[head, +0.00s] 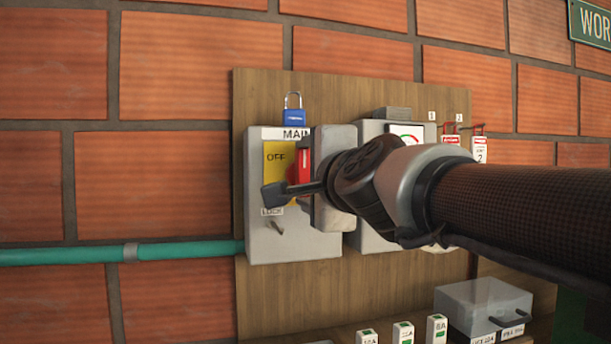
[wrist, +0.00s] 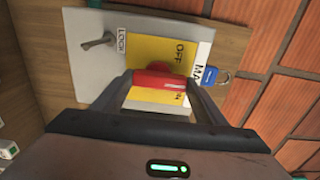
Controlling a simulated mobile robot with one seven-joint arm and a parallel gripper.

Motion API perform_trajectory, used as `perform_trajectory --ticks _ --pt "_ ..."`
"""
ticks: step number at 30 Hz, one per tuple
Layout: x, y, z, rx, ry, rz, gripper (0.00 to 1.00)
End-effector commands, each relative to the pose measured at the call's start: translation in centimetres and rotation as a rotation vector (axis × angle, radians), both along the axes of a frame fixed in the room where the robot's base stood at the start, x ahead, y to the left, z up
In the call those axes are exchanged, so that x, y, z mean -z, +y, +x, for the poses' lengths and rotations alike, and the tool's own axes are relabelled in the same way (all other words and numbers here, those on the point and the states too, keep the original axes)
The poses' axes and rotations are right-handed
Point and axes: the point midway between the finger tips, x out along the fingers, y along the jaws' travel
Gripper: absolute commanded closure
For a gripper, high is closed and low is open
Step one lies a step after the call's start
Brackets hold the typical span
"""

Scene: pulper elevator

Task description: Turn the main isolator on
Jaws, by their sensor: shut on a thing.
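The main isolator (head: 262,225) is a grey box on a wooden board, with a yellow plate marked OFF and a red handle (head: 304,168). In the wrist view the red handle (wrist: 162,80) lies across the yellow plate (wrist: 170,48), between my two fingers. My gripper (wrist: 163,84) is shut on the red handle. In the head view my gripper (head: 300,188) is in front of the box and hides part of the plate and handle. The OFF word shows in both views; the other end of the plate is partly covered in the wrist view.
A blue padlock (head: 294,112) sits on top of the box. A small lever (head: 278,228) by the LOCK label sticks out low on its front. A second grey box (head: 372,132) and red tags (head: 451,138) are to the right. A green conduit (head: 180,250) enters from the left.

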Motion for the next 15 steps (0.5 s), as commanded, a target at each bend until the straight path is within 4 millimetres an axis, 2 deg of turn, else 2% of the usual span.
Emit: perform_trajectory --ticks 14,15 --pt "-0.04 0.0 0.0 0.0 0.004 0.017 0.57" --pt "-0.05 0.0 0.0 0.0 0.004 0.017 0.31"
